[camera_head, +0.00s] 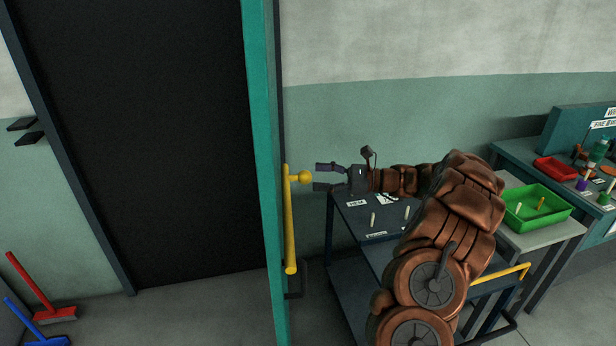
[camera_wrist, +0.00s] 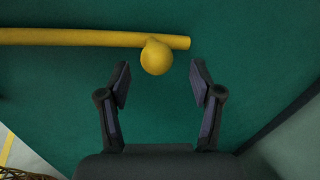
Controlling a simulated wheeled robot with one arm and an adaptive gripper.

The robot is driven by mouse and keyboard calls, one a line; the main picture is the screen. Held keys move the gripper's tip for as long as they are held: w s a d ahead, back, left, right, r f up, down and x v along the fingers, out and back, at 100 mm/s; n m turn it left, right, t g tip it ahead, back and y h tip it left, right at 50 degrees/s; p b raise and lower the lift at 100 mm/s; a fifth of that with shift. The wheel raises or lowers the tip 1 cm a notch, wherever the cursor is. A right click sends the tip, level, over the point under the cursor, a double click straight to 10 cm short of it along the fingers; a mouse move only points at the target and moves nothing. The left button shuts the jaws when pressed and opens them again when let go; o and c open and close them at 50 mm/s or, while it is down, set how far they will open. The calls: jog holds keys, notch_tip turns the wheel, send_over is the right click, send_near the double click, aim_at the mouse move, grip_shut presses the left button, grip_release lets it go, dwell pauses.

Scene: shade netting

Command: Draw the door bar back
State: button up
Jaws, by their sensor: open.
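The yellow door bar (camera_head: 289,222) stands upright against the green door edge (camera_head: 262,150) in the head view. Its round yellow knob (camera_head: 305,177) sticks out to the right near the bar's top. In the wrist view the bar (camera_wrist: 80,37) runs across the top from the left, and the knob (camera_wrist: 156,57) sits just ahead of the fingertips, nearer the left finger. My gripper (camera_head: 318,176) is open and empty, with its fingers pointing left at the knob. In the wrist view my gripper (camera_wrist: 160,80) shows a clear gap around and below the knob, with no visible contact.
A dark cart (camera_head: 345,222) with small pegs stands below my arm. A dark opening (camera_head: 150,130) lies left of the door edge. A red broom (camera_head: 40,295) leans at far left.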

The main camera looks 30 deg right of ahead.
jog(key=v, duration=0.7)
jog(key=shift+d, duration=0.1)
dwell(0.4)
